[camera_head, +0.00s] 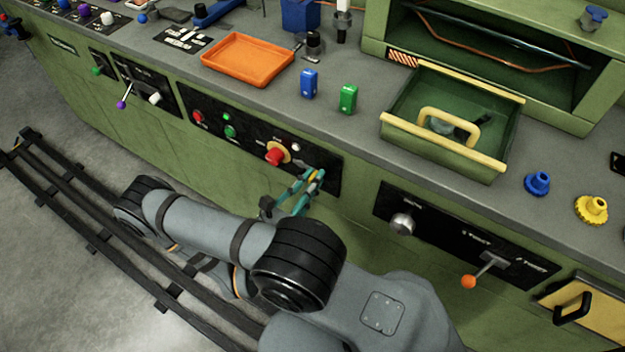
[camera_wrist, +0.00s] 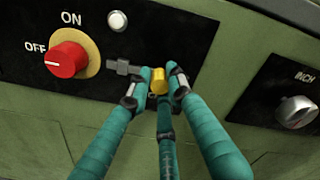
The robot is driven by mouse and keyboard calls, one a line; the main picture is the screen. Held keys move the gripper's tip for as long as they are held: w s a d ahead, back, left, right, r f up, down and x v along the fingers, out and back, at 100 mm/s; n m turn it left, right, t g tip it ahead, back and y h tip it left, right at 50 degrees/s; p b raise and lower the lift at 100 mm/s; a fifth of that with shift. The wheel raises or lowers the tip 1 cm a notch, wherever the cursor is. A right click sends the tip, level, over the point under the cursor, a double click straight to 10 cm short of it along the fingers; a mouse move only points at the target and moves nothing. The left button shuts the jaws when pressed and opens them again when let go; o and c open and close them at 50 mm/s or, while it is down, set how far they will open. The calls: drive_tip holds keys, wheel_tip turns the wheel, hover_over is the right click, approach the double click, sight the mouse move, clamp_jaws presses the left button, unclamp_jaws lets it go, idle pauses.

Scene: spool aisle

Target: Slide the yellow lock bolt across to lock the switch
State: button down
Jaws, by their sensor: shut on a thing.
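The yellow lock bolt (camera_wrist: 158,82) shows between my fingertips in the wrist view, on the black panel to the right of the red switch. My gripper (camera_wrist: 162,85) has teal fingers and is shut on the bolt; it also shows in the head view (camera_head: 311,180). A dark slotted bar (camera_wrist: 123,67) lies between the bolt and the switch. The red rotary switch (camera_wrist: 67,60) sits on a yellow disc, its white mark pointing toward OFF; it also shows in the head view (camera_head: 275,156). Part of the bolt is hidden by the fingers.
A white lamp (camera_wrist: 117,20) sits above the bar. A grey knob labelled INCH (camera_wrist: 296,111) is on a separate panel to the right. An orange tray (camera_head: 232,76) lies on the bench.

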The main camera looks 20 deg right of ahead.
sight(308, 166)
idle(0.5)
drive_tip(key=w+a, duration=0.2)
drive_tip(key=shift+w+a, duration=0.15)
drive_tip(key=shift+w, duration=0.15)
drive_tip(key=c, duration=1.6)
unclamp_jaws()
drive_tip(key=shift+o, duration=0.2)
drive_tip(key=v, duration=1.2)
